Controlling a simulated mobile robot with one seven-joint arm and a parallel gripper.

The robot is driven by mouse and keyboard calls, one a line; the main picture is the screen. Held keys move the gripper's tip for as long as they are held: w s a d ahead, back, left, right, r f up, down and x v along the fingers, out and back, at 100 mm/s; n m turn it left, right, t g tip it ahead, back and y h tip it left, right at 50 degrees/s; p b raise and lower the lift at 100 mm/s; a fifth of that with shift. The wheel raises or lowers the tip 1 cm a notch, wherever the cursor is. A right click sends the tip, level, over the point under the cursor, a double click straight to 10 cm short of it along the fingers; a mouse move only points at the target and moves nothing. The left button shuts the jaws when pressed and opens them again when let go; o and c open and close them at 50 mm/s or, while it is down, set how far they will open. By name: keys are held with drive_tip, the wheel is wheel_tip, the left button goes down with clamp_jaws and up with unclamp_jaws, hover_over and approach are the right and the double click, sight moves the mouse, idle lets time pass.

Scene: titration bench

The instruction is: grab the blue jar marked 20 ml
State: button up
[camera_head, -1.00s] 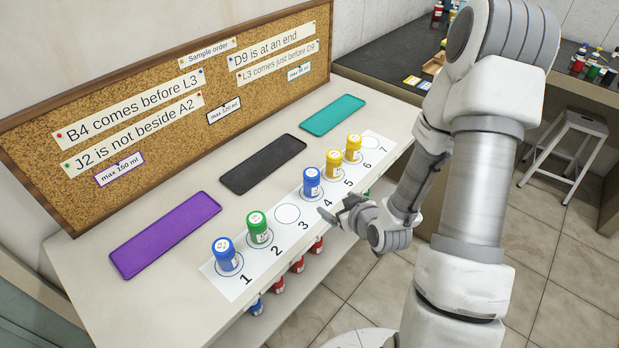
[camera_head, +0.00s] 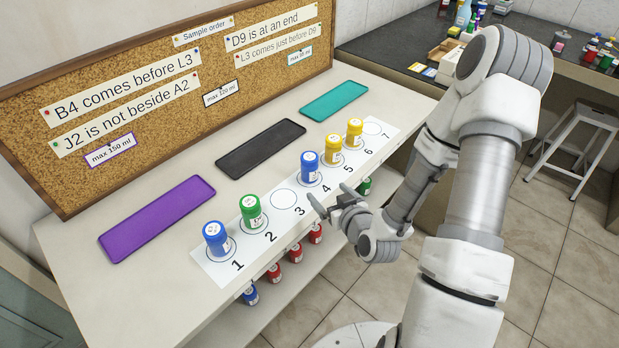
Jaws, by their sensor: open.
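One blue jar (camera_head: 216,239) is on circle 1 and another blue jar (camera_head: 310,168) is on circle 4. A third blue jar (camera_head: 250,294) is on the lower shelf. Their ml marks are too small to read. My gripper (camera_head: 330,202) is open and empty in front of circles 3 and 4, near the bench's front edge. It is a little to the lower right of the circle 4 jar and apart from it.
A green jar (camera_head: 251,211) is on circle 2; yellow jars (camera_head: 333,150) are on 5 and 6. Circles 3 and 7 are empty. Purple (camera_head: 157,219), black (camera_head: 260,148) and teal (camera_head: 334,100) trays lie behind. Red jars (camera_head: 295,252) are below. A stool (camera_head: 578,125) stands right.

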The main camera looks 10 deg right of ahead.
sight(313, 175)
drive_tip(key=shift+b+x, duration=1.7)
drive_tip(key=shift+b, duration=2.45)
drive_tip(key=shift+w+f+b, duration=0.15)
drive_tip(key=shift+f+b, duration=0.05)
drive_tip(key=shift+b, duration=0.7)
drive_tip(key=b, duration=0.2)
drive_tip(key=shift+w+a+f+b, duration=0.1)
drive_tip(key=shift+w+f+b, duration=0.1)
drive_tip(key=shift+b, duration=0.2)
drive_tip(key=x, duration=0.3)
drive_tip(key=b+x, duration=0.1)
drive_tip(key=x, duration=0.2)
drive_tip(key=r+x, duration=0.1)
drive_tip(key=x, duration=0.3)
drive_tip(key=shift+w+b, duration=0.2)
drive_tip(key=shift+b, duration=0.1)
drive_tip(key=shift+c, duration=0.2)
drive_tip(key=shift+r, duration=0.1)
drive_tip(key=c, duration=1.4)
